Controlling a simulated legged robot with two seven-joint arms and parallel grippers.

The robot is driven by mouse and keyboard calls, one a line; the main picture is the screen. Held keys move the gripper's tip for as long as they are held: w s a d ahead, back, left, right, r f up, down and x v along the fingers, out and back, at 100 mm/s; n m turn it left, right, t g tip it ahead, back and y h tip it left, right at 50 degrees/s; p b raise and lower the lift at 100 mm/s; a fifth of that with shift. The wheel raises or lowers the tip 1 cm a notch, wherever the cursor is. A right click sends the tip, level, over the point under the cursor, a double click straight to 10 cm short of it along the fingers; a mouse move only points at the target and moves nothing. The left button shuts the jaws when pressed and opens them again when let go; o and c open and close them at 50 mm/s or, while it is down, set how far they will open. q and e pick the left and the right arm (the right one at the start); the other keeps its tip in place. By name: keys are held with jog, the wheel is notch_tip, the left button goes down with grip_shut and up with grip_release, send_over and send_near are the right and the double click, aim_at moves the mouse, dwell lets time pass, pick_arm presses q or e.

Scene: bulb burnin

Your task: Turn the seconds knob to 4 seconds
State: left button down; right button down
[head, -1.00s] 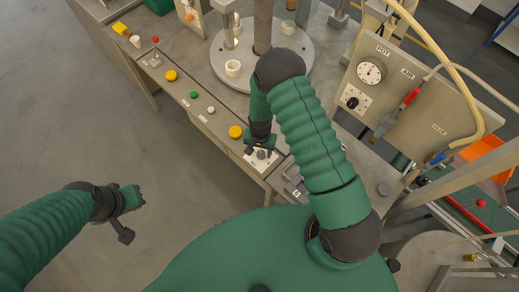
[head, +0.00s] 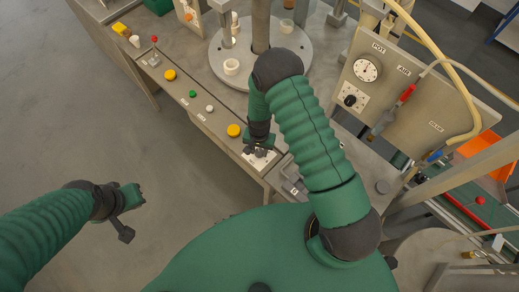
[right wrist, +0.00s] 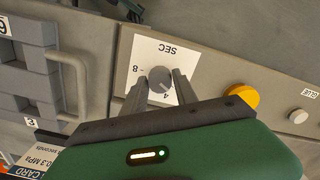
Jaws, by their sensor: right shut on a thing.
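The seconds knob (right wrist: 160,79) is a round grey knob on a white plate (right wrist: 147,48) marked SEC, with 8 and 4 printed around it. In the right wrist view the plate is upside down, and the 4 is just below the knob. I cannot clearly tell where the knob points. My right gripper (right wrist: 160,86) has one finger on each side of the knob and is shut on it. In the head view my right gripper (head: 256,151) largely covers the knob. My left gripper (head: 123,233) hangs over the floor at the left, away from the panel; its opening is unclear.
A yellow button (right wrist: 241,97) and a white button (right wrist: 298,116) sit along the panel beside the plate. A grey block with a handle (right wrist: 68,65) is on the other side. A gauge panel (head: 405,90) with hoses stands at the right in the head view.

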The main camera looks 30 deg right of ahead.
aim_at(259, 151)
jog(key=shift+w, duration=0.1)
jog(key=shift+m+b, duration=0.5)
jog(key=shift+m, duration=0.5)
jog(key=shift+m+b, duration=0.4)
jog(key=shift+m, duration=0.6)
jog(key=shift+w+m, duration=0.1)
jog(key=shift+m, duration=1)
jog(key=shift+r, duration=0.1)
jog(key=c, duration=1)
grip_release()
jog(key=shift+o, duration=0.2)
notch_tip(259, 151, up, 17)
jog(key=b, duration=0.2)
jog(key=shift+f, duration=0.2)
